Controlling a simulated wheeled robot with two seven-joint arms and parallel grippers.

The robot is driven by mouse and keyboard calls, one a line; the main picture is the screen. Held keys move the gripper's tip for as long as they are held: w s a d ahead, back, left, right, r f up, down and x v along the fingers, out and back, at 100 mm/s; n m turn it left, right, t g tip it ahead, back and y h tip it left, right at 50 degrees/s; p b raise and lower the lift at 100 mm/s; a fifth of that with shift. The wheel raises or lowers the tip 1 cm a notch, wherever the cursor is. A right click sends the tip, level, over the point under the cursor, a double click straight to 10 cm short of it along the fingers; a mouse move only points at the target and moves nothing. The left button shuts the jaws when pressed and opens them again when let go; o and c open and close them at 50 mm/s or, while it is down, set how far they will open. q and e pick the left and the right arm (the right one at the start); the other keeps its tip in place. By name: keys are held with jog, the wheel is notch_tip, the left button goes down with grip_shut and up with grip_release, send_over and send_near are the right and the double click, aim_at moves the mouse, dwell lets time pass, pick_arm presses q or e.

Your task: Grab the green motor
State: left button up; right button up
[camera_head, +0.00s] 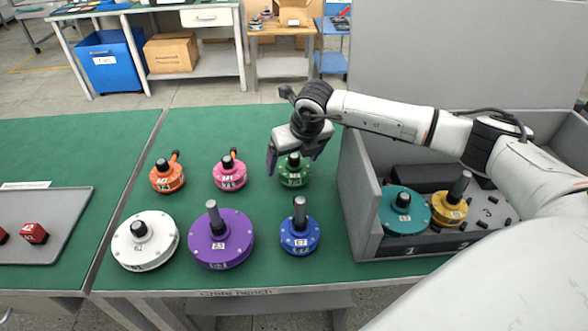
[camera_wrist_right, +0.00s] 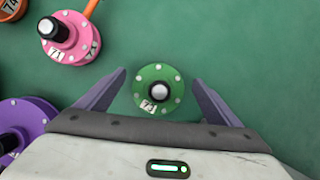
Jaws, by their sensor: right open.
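The green motor (camera_head: 293,171) stands upright on the green table mat, in the back row at the right. My right gripper (camera_head: 291,158) is above it, and its fingers partly cover the view of it. In the right wrist view the green motor (camera_wrist_right: 158,90) is seen from above, with its dark shaft near the centre and a "73" label. The open fingers of my right gripper (camera_wrist_right: 160,98) lie on either side of it with a gap on both sides. I cannot tell the height left between fingers and motor. My left gripper is not in view.
A pink motor (camera_head: 229,173) and an orange motor (camera_head: 167,176) stand left of the green one. White (camera_head: 146,250), purple (camera_head: 219,248) and blue (camera_head: 299,240) motors stand in front. A grey bin (camera_head: 359,205) at the right holds teal and yellow motors.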

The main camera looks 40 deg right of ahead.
jog(key=shift+x, duration=1.15)
jog(key=c, duration=1.8)
jog(key=shift+o, duration=0.2)
jog(key=shift+w+r, duration=0.15)
jog(key=shift+r, duration=0.05)
